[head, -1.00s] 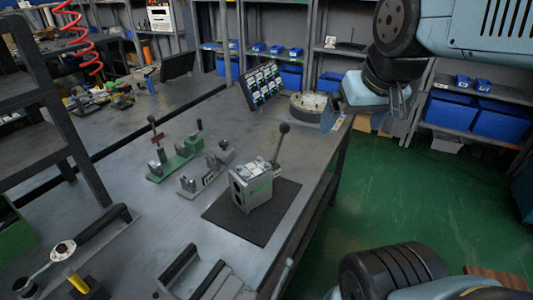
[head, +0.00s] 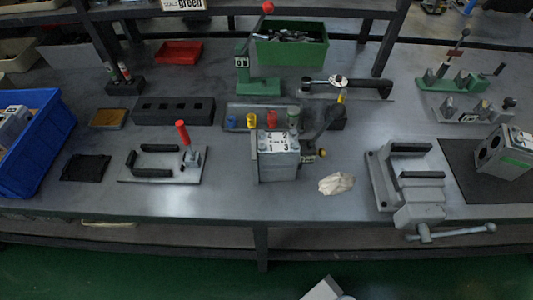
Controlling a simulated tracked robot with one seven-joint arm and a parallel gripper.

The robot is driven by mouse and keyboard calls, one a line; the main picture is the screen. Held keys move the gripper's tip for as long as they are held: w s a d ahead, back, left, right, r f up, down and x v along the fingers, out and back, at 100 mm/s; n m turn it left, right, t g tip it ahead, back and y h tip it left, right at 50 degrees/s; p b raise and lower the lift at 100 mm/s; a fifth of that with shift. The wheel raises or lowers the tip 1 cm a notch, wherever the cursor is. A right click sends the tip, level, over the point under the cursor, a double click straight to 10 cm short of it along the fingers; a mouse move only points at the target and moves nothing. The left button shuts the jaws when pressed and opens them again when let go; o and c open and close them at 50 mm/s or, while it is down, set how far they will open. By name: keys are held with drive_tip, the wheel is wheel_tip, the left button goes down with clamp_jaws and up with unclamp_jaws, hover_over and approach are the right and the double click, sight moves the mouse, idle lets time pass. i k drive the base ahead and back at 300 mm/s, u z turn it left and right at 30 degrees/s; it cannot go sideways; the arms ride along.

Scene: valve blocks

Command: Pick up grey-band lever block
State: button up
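A grey lever block (head: 278,160) stands upright near the middle of the bench's front half. Its white top label carries dark numbers, and a dark lever leans up to the right from its right side. I see no coloured band on its front, but the band is too small to judge. A second grey block (head: 505,152), with a green band, sits on a dark mat at the right edge, partly cut off. My gripper's fingers do not show. A pale angular piece at the bottom edge may be part of my arm.
A crumpled pale cloth (head: 337,184) lies right of the middle block, then a vise (head: 408,178). A red-handled clamp (head: 184,145) is to its left. Behind it stands a rack with coloured knobs (head: 252,120). A blue bin (head: 35,150) is far left.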

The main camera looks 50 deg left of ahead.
sight(279, 163)
drive_tip(key=k, duration=0.5)
drive_tip(key=z, duration=0.4)
drive_tip(key=i, duration=1.1)
drive_tip(key=u, duration=3.15)
